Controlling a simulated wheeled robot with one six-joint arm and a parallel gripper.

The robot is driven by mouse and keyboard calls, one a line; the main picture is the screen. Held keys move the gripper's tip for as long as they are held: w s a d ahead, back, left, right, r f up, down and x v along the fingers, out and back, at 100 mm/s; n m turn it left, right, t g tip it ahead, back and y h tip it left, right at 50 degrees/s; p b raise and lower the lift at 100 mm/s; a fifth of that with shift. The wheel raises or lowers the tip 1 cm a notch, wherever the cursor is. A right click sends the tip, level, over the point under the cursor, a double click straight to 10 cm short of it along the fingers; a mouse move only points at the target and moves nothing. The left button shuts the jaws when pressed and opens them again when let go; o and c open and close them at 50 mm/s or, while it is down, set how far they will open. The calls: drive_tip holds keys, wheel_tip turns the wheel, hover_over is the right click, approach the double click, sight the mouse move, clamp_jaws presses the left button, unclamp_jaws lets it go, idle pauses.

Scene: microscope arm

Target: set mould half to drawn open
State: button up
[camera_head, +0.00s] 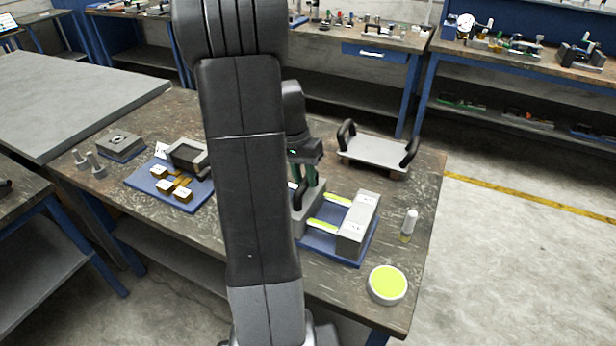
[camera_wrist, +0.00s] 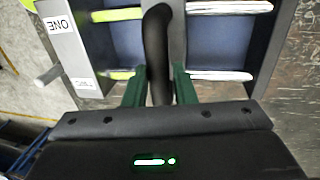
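The mould stands on a blue base plate (camera_head: 327,243) on the workbench. Its right grey block (camera_head: 358,226) carries labels and also shows at the left of the wrist view (camera_wrist: 68,45). The other grey mould half (camera_head: 303,217) stands apart to the left, with yellow-green guide rods (camera_head: 323,225) bare across the gap. A black handle (camera_wrist: 158,50) rises from this half. My gripper (camera_wrist: 160,78) has its green fingers on both sides of the handle, appearing shut on it. In the head view my gripper (camera_head: 307,185) is partly hidden behind my arm.
A grey tray with black handles (camera_head: 378,152) stands behind the mould. A yellow-topped round dish (camera_head: 387,284) and a small vial (camera_head: 409,226) are at the right. A blue plate with brass pieces (camera_head: 143,186) lies left of my arm. The bench's front right is partly clear.

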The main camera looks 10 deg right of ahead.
drive_tip(key=o, duration=0.3)
drive_tip(key=shift+w+a, duration=0.2)
drive_tip(key=shift+a, duration=0.05)
drive_tip(key=shift+o, duration=0.2)
drive_tip(key=shift+d, duration=0.1)
drive_tip(key=shift+r, duration=0.1)
wheel_tip(320, 180, up, 13)
drive_tip(key=w+a, duration=0.1)
drive_tip(key=a, duration=0.1)
drive_tip(key=shift+w+r, duration=0.2)
drive_tip(key=shift+w, duration=0.05)
drive_tip(key=shift+f, duration=0.1)
drive_tip(key=f, duration=0.4)
drive_tip(key=s+d+f, duration=0.1)
drive_tip(key=f, duration=0.4)
drive_tip(key=d+f, duration=0.1)
drive_tip(key=f, duration=0.3)
drive_tip(key=shift+s+d+f, duration=0.1)
drive_tip(key=shift+s+f, duration=0.2)
drive_tip(key=shift+s, duration=0.1)
drive_tip(key=shift+s+d, duration=0.2)
drive_tip(key=shift+d, duration=0.1)
